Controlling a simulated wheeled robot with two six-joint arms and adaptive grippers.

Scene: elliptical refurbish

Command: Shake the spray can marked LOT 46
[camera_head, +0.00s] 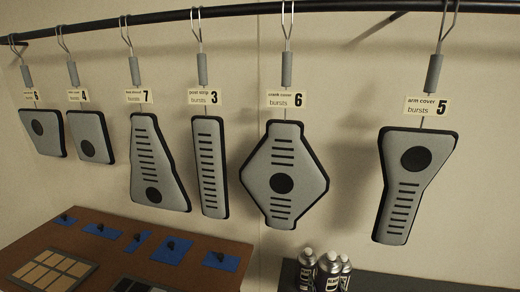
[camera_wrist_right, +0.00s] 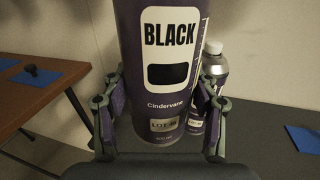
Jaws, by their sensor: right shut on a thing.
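In the right wrist view a purple spray can (camera_wrist_right: 160,75) with a large BLACK label and the name Cindervane stands between the fingers of my right gripper (camera_wrist_right: 160,115). The gripper is shut on it. Its small lower label starts with LOT, but I cannot read the number surely. My left gripper is not in view.
Grey panels, such as the crank cover (camera_head: 283,155) and the arm cover (camera_head: 413,190), hang from a dark rail (camera_head: 240,11) with bursts tags. A brown table (camera_head: 185,231) with blue pads stands at left.

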